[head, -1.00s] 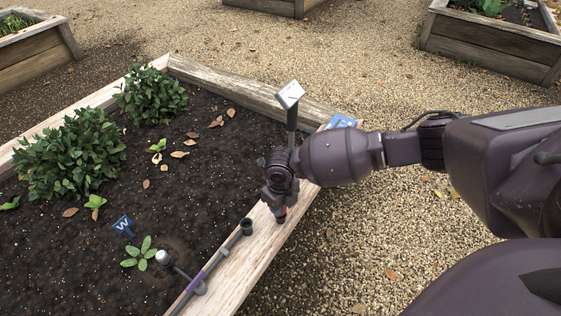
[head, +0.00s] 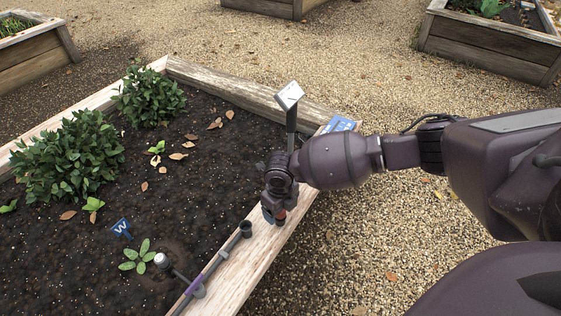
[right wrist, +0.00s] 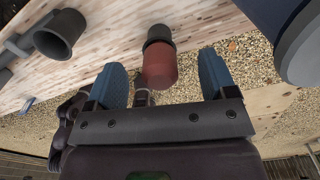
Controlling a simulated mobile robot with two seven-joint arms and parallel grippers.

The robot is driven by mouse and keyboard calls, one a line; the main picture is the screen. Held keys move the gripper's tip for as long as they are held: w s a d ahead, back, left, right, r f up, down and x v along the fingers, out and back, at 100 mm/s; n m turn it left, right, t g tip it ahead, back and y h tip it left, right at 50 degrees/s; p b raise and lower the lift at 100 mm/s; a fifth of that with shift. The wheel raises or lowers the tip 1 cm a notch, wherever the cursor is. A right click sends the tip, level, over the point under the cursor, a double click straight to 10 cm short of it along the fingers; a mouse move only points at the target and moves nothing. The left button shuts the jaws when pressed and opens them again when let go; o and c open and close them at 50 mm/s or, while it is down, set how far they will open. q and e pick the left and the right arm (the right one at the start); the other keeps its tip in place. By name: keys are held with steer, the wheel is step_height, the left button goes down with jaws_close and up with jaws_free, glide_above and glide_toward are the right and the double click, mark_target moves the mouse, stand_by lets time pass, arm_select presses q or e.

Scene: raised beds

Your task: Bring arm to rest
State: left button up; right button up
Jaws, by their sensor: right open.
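My right gripper (head: 273,216) is over the wooden rim (head: 262,250) of the raised bed, with its arm coming in from the right. In the right wrist view its two blue fingers (right wrist: 165,82) are spread apart. A red cylinder with a black end (right wrist: 160,66) shows between and just beyond the fingers, with gaps on both sides. My left gripper is not in view.
A dark pipe (head: 216,263) with an open black cup (head: 246,229) runs along the rim close to my gripper. A seedling (head: 138,257), a blue W marker (head: 121,228) and bushes (head: 68,157) are in the soil. Open gravel (head: 345,240) lies right of the bed.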

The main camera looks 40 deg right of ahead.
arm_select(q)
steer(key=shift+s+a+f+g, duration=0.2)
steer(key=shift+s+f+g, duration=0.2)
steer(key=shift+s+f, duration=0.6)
arm_select(e)
steer(key=shift+o, duration=0.9)
steer(key=shift+s+f, duration=0.2)
steer(key=shift+f, duration=0.2)
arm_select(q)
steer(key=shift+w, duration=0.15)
arm_select(e)
steer(key=shift+r, duration=0.1)
steer(key=shift+w+r+p, duration=0.15)
steer(key=shift+r+p, duration=0.65)
steer(key=shift+r, duration=0.75)
steer(key=shift+r+p, duration=1.05)
steer(key=shift+r, duration=1.25)
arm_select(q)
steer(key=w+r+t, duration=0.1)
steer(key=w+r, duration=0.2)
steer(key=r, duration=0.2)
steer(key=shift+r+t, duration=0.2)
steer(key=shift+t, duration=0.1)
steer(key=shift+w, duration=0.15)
arm_select(e)
steer(key=shift+f, duration=0.1)
